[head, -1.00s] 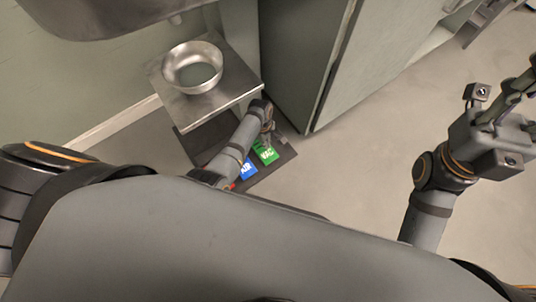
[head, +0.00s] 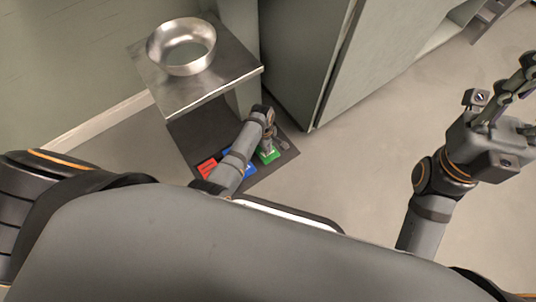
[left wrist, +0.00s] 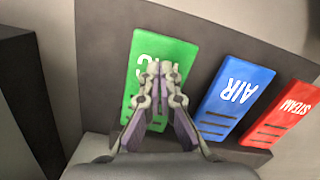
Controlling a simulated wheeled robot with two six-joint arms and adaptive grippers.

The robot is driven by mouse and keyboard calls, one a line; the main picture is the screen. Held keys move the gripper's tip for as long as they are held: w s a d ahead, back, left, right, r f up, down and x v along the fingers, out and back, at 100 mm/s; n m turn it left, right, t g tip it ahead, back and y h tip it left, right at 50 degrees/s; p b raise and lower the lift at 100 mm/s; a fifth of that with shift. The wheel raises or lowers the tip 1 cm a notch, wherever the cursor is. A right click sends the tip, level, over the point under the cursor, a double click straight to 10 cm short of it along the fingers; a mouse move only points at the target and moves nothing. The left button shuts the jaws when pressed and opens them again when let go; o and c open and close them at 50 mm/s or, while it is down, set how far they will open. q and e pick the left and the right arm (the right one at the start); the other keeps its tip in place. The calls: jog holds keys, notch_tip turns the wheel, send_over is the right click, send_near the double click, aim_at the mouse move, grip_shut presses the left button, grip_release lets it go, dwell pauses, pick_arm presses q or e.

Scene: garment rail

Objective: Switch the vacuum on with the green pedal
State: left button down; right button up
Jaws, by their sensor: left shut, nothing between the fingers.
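The green pedal (head: 270,156) lies on a dark base plate on the floor. In the left wrist view the green pedal (left wrist: 178,52) fills the upper middle, and the gripper hides much of its lettering. My left gripper (left wrist: 160,68) is shut and empty, with its fingertips over the green pedal. In the head view my left gripper (head: 267,148) points down at that pedal, partly covering it. I cannot tell if the tips touch it. My right gripper (head: 520,75) is raised at the right, away from the pedals; its finger opening is unclear.
The blue AIR pedal (left wrist: 237,92) and red STEAM pedal (left wrist: 292,115) sit beside the green one on the dark base plate (head: 287,148). A metal table (head: 215,88) bearing a steel bowl (head: 181,62) stands behind. A grey-green cabinet (head: 300,60) stands close by. Floor at the right is clear.

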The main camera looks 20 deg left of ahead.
aim_at(262, 149)
pick_arm(q)
notch_tip(262, 149, down, 2)
jog(key=shift+f+b, duration=0.25)
jog(key=shift+b, duration=0.55)
jog(key=shift+a+r+p, duration=0.15)
jog(key=shift+r+p, duration=0.05)
jog(key=shift+p, duration=0.1)
jog(key=a, duration=0.1)
jog(key=w+a+r+p, duration=0.1)
jog(key=shift+a+p, duration=0.3)
jog(key=shift+a, duration=0.05)
jog(key=shift+f, duration=0.1)
notch_tip(262, 149, up, 12)
jog(key=a, duration=0.1)
jog(key=shift+w, duration=0.25)
